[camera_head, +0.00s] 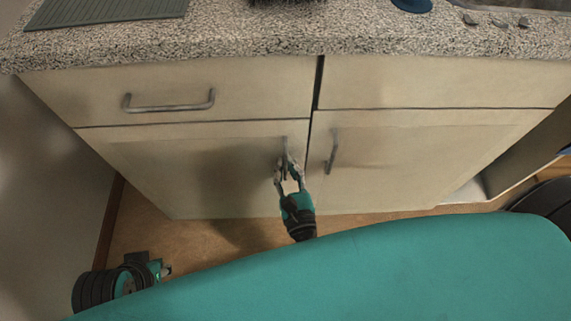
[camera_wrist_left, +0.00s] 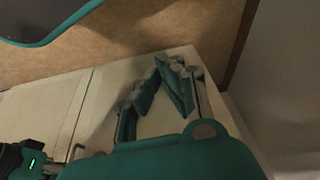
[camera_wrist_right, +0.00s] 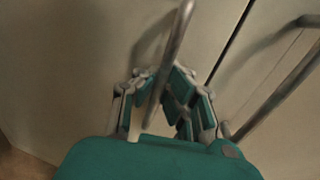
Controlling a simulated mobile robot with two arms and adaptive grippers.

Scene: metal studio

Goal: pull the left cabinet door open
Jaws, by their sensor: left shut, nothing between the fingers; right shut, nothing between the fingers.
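The left cabinet door (camera_head: 190,165) is below a drawer and looks flush with the front. Its upright grey handle (camera_head: 285,146) is near its right edge. My right gripper (camera_head: 287,163) is at this handle with its fingers shut. In the right wrist view the handle (camera_wrist_right: 173,55) crosses in front of the fingers (camera_wrist_right: 160,74); I cannot tell whether they touch it. My left gripper (camera_head: 166,270) is low at the left, away from the door. In the left wrist view its fingers (camera_wrist_left: 160,68) are shut and empty.
The right door has its own upright handle (camera_head: 332,152), close to my right gripper. A drawer handle (camera_head: 168,106) is above the left door. A speckled countertop (camera_head: 200,42) overhangs the front.

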